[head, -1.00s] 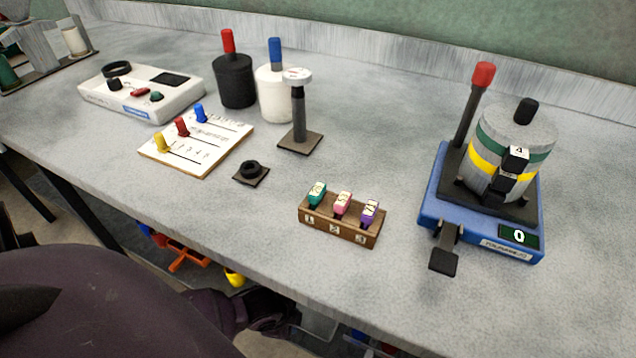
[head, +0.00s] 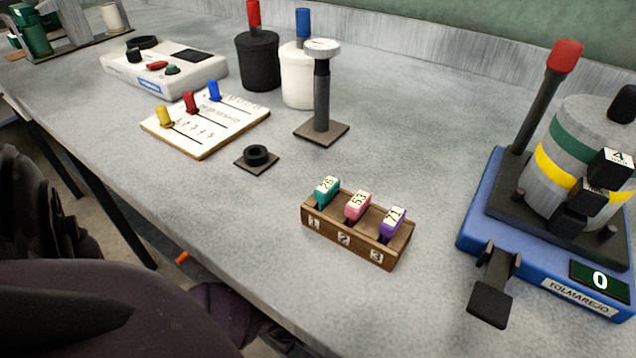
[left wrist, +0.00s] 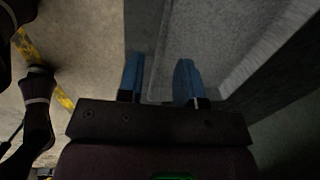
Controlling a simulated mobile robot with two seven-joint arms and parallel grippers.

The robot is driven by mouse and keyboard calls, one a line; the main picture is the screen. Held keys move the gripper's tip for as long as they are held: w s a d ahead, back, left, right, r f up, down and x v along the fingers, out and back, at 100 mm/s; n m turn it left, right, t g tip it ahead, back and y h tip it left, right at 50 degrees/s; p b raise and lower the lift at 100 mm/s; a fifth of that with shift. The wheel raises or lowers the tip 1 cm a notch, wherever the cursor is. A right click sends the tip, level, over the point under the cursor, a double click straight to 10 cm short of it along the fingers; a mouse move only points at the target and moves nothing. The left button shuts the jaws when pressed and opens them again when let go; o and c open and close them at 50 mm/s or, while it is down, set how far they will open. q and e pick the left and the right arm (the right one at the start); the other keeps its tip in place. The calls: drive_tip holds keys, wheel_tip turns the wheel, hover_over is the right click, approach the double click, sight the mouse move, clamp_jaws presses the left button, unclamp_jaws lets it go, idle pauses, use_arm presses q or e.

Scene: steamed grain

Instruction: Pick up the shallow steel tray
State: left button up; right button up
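I cannot make out a shallow steel tray in the head view. In the left wrist view my left gripper (left wrist: 160,82) shows two blue-padded fingers set apart, so it is open. A pale grey, thin-edged shape shows between and beyond the fingers; I cannot tell what it is or whether it touches them. My right gripper is in neither view, and my left gripper does not show in the head view.
The grey bench (head: 200,215) holds a blue scale-like device (head: 478,245) at right, a wooden block (head: 388,252) with three coloured tabs, a post stand (head: 322,95), a black canister (head: 258,62), a white canister (head: 298,80), a slider board (head: 210,130) and a white console (head: 195,77). The bench front is clear.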

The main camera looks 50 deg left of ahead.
use_arm(q)
wheel_tip(320, 180, down, 4)
drive_tip(key=shift+r+b, duration=0.15)
drive_tip(key=shift+b, duration=0.85)
drive_tip(key=shift+w+f+b, duration=0.3)
drive_tip(key=shift+f, duration=0.25)
clamp_jaws()
